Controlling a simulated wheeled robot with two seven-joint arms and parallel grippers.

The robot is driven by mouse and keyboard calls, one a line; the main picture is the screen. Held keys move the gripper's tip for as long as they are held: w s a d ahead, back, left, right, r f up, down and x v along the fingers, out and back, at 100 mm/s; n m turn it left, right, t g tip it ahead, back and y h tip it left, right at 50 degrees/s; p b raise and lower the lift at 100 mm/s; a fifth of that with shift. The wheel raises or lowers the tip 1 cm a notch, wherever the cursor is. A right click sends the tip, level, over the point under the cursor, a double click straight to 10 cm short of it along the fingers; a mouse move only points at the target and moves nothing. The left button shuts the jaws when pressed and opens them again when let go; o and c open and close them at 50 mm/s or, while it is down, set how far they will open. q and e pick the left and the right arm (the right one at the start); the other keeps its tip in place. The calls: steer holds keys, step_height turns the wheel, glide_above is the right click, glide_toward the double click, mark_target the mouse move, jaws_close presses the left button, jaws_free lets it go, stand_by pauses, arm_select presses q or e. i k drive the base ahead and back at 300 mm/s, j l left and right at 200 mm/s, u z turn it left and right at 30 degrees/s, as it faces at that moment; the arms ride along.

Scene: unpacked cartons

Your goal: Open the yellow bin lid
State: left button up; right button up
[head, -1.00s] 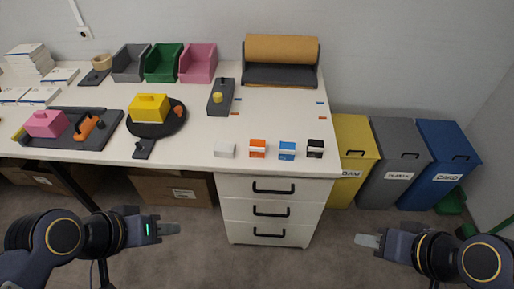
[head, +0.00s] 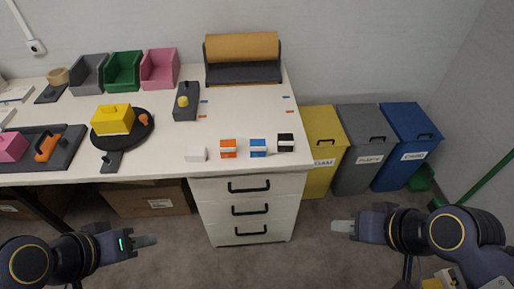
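The yellow bin (head: 319,182) stands on the floor beyond the right end of the white workbench. Its yellow lid (head: 318,122) is closed, with a black handle (head: 323,143) near the front edge and a white label below. My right gripper (head: 341,226) hangs in front of the bins, below the yellow bin in the picture, apart from it. My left gripper (head: 147,241) is in front of the bench at the lower left, far from the bin. Both grippers look empty; each shows its fingers edge-on, so their opening is unclear.
A grey bin (head: 358,175) and a blue bin (head: 400,170) stand right of the yellow one, lids closed. The bench's drawer unit (head: 250,185) is close on its left. Small boxes line the bench (head: 245,130) edge. Open floor (head: 290,262) lies in front.

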mark_target(323, 130)
steer(key=i+l, duration=0.2)
steer(key=l, duration=0.15)
steer(key=i+l, duration=0.15)
steer(key=l, duration=0.2)
steer(key=i+l, duration=0.2)
steer(key=l, duration=0.2)
steer(key=i+l, duration=0.2)
steer(key=l, duration=0.15)
steer(key=i+l, duration=0.2)
steer(key=l, duration=0.15)
